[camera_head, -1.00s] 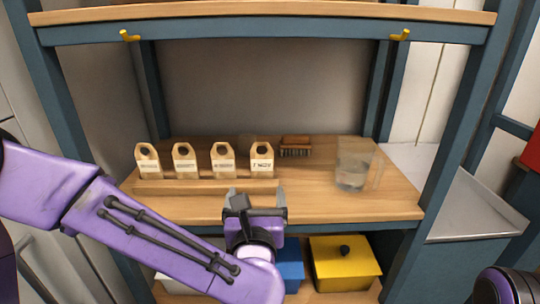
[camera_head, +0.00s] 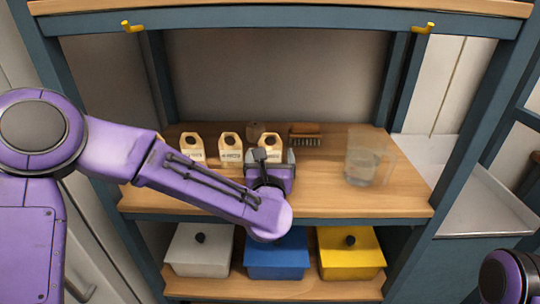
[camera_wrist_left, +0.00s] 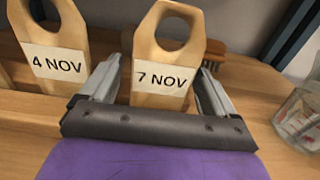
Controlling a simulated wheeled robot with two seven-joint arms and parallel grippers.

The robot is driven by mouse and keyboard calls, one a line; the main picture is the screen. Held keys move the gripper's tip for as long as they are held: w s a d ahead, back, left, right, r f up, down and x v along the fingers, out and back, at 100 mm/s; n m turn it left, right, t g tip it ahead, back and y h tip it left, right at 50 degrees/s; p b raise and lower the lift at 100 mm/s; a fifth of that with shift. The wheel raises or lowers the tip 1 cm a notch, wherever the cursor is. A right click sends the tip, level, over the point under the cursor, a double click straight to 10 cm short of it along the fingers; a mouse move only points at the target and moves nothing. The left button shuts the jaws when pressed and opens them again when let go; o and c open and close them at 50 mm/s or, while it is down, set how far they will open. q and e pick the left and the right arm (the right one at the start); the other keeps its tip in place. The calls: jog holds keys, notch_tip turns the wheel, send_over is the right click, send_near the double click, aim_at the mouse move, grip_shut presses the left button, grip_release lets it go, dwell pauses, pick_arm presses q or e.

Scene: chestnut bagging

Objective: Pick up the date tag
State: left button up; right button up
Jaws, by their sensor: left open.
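Several wooden date tags with a round hole and a white label stand in a row on the shelf. The rightmost tag (camera_head: 270,140) is partly hidden by my left gripper (camera_head: 269,160). In the left wrist view that tag (camera_wrist_left: 161,78) reads "7 NOV" and stands upright between the two fingers of my left gripper (camera_wrist_left: 158,88). The fingers are open, one on each side of it. The tag to its left (camera_wrist_left: 56,62) reads "4 NOV"; it also shows in the head view (camera_head: 231,150). My right gripper is out of view.
A brush (camera_head: 305,136) lies behind and right of the tags. A clear glass container (camera_head: 362,163) stands to the right. Below are a white box (camera_head: 200,252), a blue box (camera_head: 277,258) and a yellow box (camera_head: 350,255). Yellow hooks hang above.

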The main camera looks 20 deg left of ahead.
pick_arm(q)
jog(key=c, duration=0.9)
jog(key=shift+r, duration=0.15)
jog(key=shift+r, duration=0.3)
jog(key=r, duration=0.3)
jog(key=shift+s+d, duration=0.15)
jog(key=shift+d, duration=0.05)
jog(key=s+d+r+b, duration=0.1)
jog(key=s+d+r, duration=0.8)
jog(key=s, duration=0.1)
jog(key=shift+b, duration=0.4)
jog(key=shift+d, duration=0.1)
